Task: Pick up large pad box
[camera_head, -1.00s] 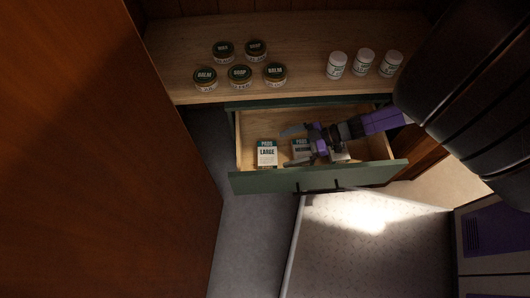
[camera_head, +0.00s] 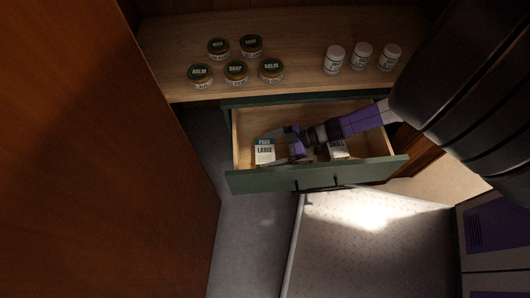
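The large pad box (camera_head: 264,153), white with a dark green top band and the words PADS LARGE, stands at the left end of the open green drawer (camera_head: 290,180). My gripper (camera_head: 269,148) reaches into the drawer from the right. Its fingers look spread, one towards the back side of the large box and one towards its front side. I cannot tell whether they touch it. Another pad box (camera_head: 297,150) in the middle is mostly hidden under my gripper. A third box (camera_head: 338,151) stands to the right, partly covered by my arm.
The wooden shelf (camera_head: 290,65) above the drawer holds several dark-lidded tins (camera_head: 235,71) at left and three white bottles (camera_head: 362,55) at right. A brown wooden panel (camera_head: 90,150) stands close on the left. The drawer front has a dark handle (camera_head: 318,184).

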